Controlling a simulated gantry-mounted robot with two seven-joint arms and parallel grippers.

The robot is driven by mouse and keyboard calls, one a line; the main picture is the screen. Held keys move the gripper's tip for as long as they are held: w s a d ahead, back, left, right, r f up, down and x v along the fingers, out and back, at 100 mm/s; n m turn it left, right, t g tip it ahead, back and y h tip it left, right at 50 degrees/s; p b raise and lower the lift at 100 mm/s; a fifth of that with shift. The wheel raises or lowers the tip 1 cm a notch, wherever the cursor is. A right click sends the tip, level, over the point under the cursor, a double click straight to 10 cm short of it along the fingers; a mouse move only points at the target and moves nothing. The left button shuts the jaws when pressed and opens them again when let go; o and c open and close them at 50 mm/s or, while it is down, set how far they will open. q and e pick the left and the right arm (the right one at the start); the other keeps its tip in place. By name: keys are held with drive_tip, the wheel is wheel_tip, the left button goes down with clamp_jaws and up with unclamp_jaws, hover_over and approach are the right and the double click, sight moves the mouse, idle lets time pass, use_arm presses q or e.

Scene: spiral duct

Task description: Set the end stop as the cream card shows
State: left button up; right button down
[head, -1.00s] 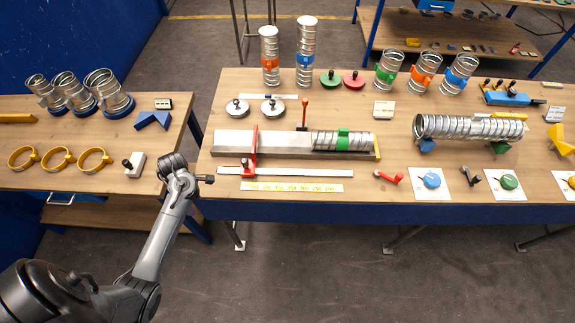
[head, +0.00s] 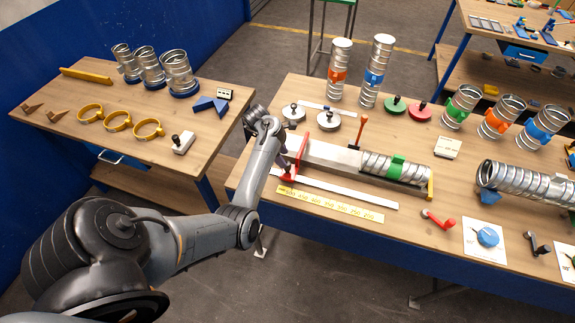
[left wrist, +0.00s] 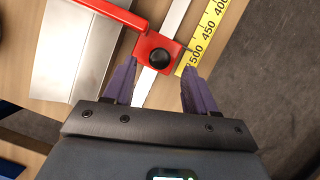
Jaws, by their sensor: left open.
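The red end stop (head: 288,174) stands at the left end of the grey trough (head: 325,154), near the 500 end of the yellow scale (head: 330,204). In the left wrist view its red block with a round black knob (left wrist: 163,60) sits on a pale rail. My left gripper (head: 291,163) is open and empty at the stop. In the left wrist view its purple fingers (left wrist: 159,72) point at the block from either side; contact cannot be told. A small cream card (head: 447,148) stands behind the trough, its print too small to read. My right gripper is not in view.
A duct with a green band (head: 397,168) lies in the trough's right part. A red-handled lever (head: 362,132) stands behind the trough, with lidded discs nearby. A red crank (head: 438,220) lies at the front. A left table (head: 75,140) holds yellow rings.

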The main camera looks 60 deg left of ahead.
use_arm(q)
drive_tip(key=shift+b+x, duration=0.55)
drive_tip(key=shift+x, duration=2.1)
clamp_jaws()
